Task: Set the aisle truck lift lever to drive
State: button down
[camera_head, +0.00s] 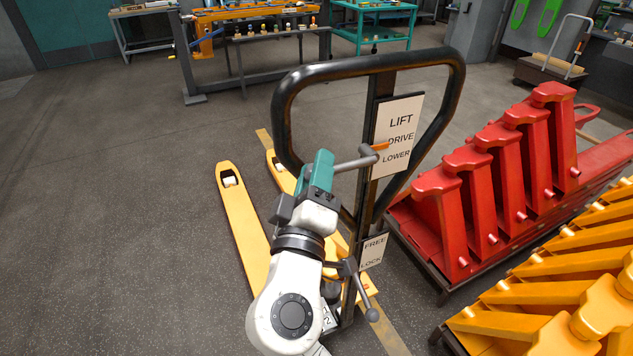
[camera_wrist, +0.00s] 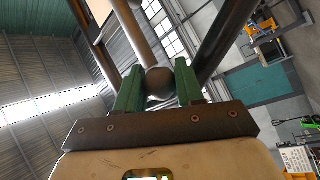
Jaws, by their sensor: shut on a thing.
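The aisle truck's lift lever (camera_head: 352,163) is a grey rod that sticks out to the left from the black handle post. Its orange pointer (camera_head: 381,146) lies at the left edge of the white LIFT/DRIVE/LOWER sign (camera_head: 404,112), at about the DRIVE line or slightly below it. My gripper (camera_head: 328,170) is shut on the lever's outer end. In the wrist view the lever's round knob (camera_wrist: 160,83) sits between the green fingers of my gripper (camera_wrist: 159,90). The rod rises away from the knob there.
The truck's black loop handle (camera_head: 277,110) arches over my gripper. A second lever (camera_head: 362,290) sits below, by the FREE/LOCK sign (camera_head: 373,250). Yellow forks (camera_head: 243,225) lie beyond. Red stands (camera_head: 495,190) and yellow stands (camera_head: 560,285) fill the right. The floor at left is clear.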

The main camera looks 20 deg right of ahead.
jog(key=shift+f, duration=0.2)
jog(key=c, duration=0.8)
grip_release()
jog(key=shift+o, duration=0.4)
jog(key=shift+f, duration=0.1)
